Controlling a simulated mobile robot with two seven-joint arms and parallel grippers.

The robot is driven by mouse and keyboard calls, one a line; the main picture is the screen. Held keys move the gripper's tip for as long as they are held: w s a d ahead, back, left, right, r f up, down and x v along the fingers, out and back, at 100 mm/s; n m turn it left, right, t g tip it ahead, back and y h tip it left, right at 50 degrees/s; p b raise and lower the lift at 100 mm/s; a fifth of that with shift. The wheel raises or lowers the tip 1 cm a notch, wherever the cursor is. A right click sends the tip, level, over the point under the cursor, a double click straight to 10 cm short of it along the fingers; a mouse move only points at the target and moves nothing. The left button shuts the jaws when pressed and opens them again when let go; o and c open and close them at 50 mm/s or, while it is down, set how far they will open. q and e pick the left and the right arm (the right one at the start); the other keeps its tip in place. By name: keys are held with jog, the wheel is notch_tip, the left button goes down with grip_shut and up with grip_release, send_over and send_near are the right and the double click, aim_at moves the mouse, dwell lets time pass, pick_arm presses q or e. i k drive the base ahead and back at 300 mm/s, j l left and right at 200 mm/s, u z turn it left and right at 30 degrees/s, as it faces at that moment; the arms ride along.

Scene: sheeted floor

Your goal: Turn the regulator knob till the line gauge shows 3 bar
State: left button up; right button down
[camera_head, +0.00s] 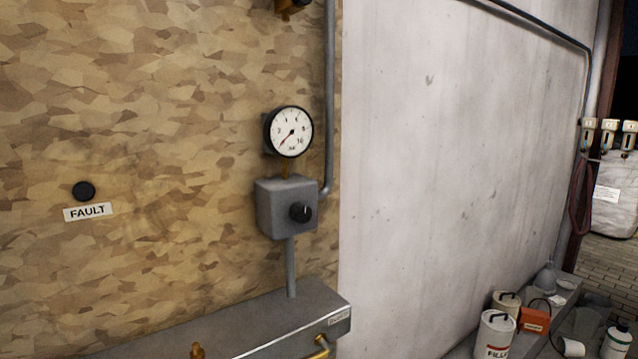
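The line gauge (289,131) is a round white dial with a black rim on the chipboard wall. Its needle points to the lower left, at the low end of the scale; the exact reading is too small to tell. The regulator knob (300,212) is small and black with a pale mark near its top. It sits on the front of a grey box (275,195) directly below the gauge. Neither of my grippers is in view, and nothing touches the knob.
A grey pipe (330,100) runs down to the box's right side. Below is a metal ledge (250,325) with brass fittings (318,350). A FAULT label (88,211) sits under a black button (84,190) at left. Cans (495,335) and bottles stand at lower right.

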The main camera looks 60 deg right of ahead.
aim_at(300, 213)
jog(key=z, duration=1.7)
